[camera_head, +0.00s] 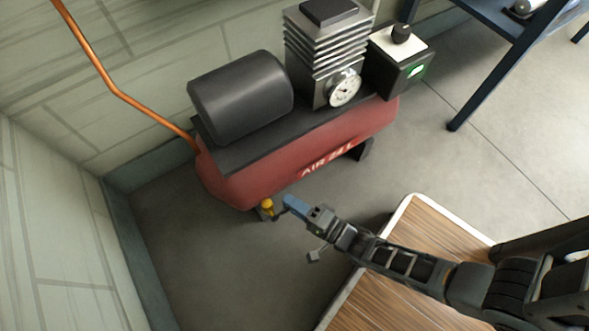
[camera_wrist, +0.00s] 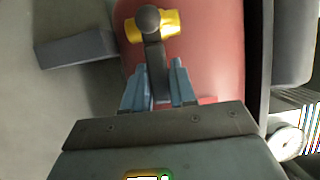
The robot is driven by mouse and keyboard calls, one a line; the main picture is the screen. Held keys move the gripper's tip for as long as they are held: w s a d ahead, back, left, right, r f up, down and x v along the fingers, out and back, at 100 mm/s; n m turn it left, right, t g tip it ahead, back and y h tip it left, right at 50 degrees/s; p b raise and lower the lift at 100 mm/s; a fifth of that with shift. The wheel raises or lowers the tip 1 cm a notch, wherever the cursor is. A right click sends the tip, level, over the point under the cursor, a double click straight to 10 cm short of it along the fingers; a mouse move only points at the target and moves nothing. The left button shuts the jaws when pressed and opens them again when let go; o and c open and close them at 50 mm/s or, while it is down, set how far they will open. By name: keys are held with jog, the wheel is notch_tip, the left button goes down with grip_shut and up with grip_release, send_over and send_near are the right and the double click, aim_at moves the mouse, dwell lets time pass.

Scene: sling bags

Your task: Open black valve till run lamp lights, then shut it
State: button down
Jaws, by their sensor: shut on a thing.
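The black valve is a dark lever (camera_wrist: 153,50) with a round end over a yellow body (camera_wrist: 172,25). The yellow body also shows low at the near left end of the red tank in the head view (camera_head: 267,206). In the wrist view the lever stands crosswise to the length of the yellow body. My gripper (camera_wrist: 160,78), with blue fingers, is shut on the lever's free end. It also shows beside the valve in the head view (camera_head: 287,203). The run lamp (camera_head: 416,71) on the control box glows green.
The red tank (camera_head: 235,187) carries a dark motor (camera_head: 240,95), a finned block and a round gauge (camera_head: 345,88). A wooden table (camera_head: 415,235) lies under my arm. Floor left of the valve is clear.

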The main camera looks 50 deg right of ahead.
jog(key=shift+f, duration=0.1)
jog(key=c, duration=1)
grip_release()
jog(key=s+p, duration=0.1)
jog(key=s, duration=0.6)
jog(key=shift+s+d, duration=0.3)
jog(key=shift+s, duration=0.1)
jog(key=s+r+n+g, duration=0.1)
jog(key=s+r+n, duration=0.35)
jog(key=r, duration=0.25)
jog(key=s+r+n+g, duration=0.1)
jog(key=s+r+n, duration=0.2)
jog(key=r+n, duration=0.35)
notch_tip(320, 180, up, 56)
jog(key=s+a+n+g+h+p, duration=0.1)
jog(key=s+n+p, duration=0.2)
jog(key=p, duration=3.1)
jog(key=n, duration=0.3)
jog(key=shift+a+r+h, duration=0.2)
jog(key=shift+h, duration=0.1)
